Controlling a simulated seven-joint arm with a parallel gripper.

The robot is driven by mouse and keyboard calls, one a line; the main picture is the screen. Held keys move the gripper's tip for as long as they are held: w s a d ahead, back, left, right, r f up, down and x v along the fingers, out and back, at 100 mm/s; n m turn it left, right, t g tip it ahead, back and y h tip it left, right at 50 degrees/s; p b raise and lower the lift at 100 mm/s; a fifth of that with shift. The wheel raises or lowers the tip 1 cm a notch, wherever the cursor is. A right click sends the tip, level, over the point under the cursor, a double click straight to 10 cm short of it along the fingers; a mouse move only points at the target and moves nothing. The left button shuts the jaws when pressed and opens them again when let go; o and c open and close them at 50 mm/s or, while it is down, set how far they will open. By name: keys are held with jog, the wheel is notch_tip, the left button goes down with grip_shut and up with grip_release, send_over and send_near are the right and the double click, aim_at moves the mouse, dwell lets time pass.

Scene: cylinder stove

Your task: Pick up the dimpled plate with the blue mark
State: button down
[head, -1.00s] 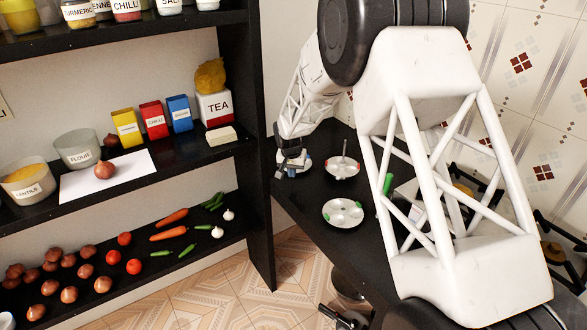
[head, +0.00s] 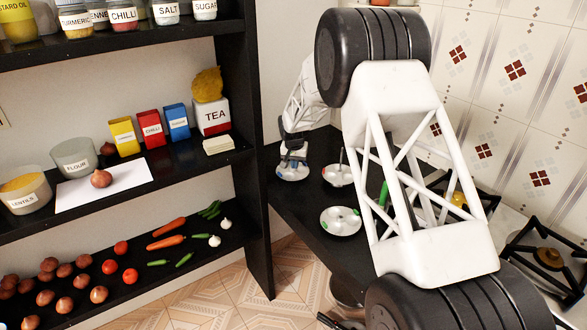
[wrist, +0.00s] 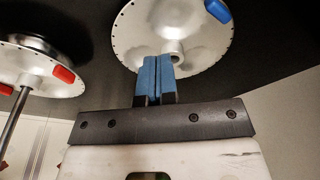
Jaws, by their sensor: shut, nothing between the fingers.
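The dimpled plate with the blue mark (head: 293,173) is a small round silver plate at the far left corner of the black counter. In the wrist view the plate (wrist: 205,45) fills the top middle, with its blue mark (wrist: 218,10) at upper right. My gripper (head: 293,160) is over this plate. In the wrist view the blue fingertips (wrist: 156,66) are shut together with nothing between them. They overlap the plate near its central hole; I cannot tell whether they touch it. The fingers hide part of the plate's near edge.
A plate with red marks and an upright rod (head: 338,176) stands right of the blue-marked plate; it also shows in the wrist view (wrist: 40,70). A stove (head: 545,262) is at right, shelves (head: 120,205) at left.

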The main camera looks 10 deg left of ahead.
jog(key=shift+w, duration=0.45)
jog(key=shift+f, duration=0.8)
jog(key=shift+s+f, duration=0.15)
jog(key=shift+s, duration=0.1)
jog(key=s, duration=1.6)
jog(key=shift+d+f, duration=0.15)
jog(key=shift+f, duration=0.2)
jog(key=shift+r, duration=0.1)
jog(key=shift+w+r, duration=0.25)
jog(key=shift+r, duration=0.75)
jog(key=shift+r, duration=0.15)
